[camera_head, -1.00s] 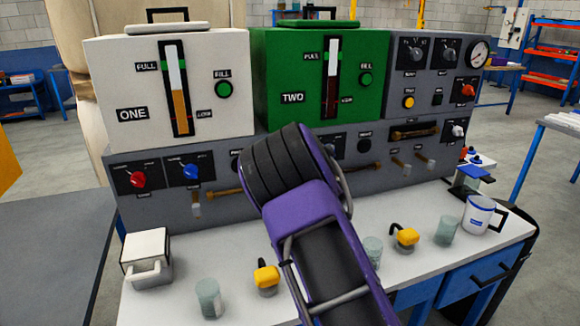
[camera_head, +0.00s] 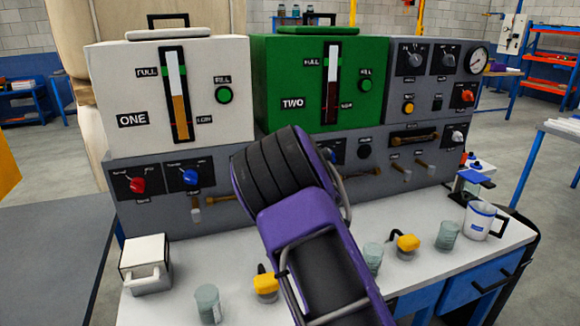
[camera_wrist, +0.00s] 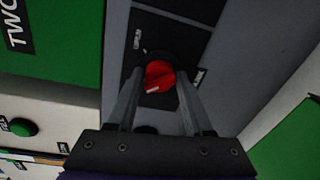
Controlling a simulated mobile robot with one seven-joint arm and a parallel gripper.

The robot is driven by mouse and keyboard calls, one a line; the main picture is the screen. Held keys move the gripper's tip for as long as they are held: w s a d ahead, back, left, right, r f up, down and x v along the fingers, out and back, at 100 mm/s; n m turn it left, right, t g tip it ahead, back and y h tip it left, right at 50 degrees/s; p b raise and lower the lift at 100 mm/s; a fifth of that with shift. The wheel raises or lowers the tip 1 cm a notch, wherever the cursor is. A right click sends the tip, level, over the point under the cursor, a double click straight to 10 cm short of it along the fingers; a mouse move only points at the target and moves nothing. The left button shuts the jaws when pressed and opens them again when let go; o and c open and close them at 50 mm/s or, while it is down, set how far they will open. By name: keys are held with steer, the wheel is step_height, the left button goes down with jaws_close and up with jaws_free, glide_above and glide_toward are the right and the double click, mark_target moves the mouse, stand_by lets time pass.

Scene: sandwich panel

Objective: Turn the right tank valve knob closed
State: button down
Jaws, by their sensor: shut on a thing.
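The red valve knob (camera_wrist: 160,73) sits on a black plate in the wrist view, beside the green tank marked TWO (camera_wrist: 50,45). Its white pointer mark faces the lower left of that picture. My gripper (camera_wrist: 162,80) has its two grey fingers on either side of the knob and is shut on it. In the head view, my purple and black arm covers this knob and my gripper. The green tank (camera_head: 285,85) stands above the covered area, next to the white tank ONE (camera_head: 135,80).
On the left of the panel are another red knob (camera_head: 137,185) and a blue knob (camera_head: 190,177). Glass jars (camera_head: 208,302), yellow-topped items (camera_head: 407,243), a white mug (camera_head: 480,219) and a white box (camera_head: 147,255) stand on the bench. Wooden-handled levers (camera_head: 415,137) stick out at the right.

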steer(key=shift+r+n, duration=0.25)
steer(key=shift+n, duration=0.25)
stand_by(0.3)
steer(key=shift+c, duration=1.9)
jaws_free()
steer(key=shift+f, duration=0.1)
steer(key=v, duration=1.7)
steer(key=shift+s+p, duration=0.25)
steer(key=shift+p, duration=0.05)
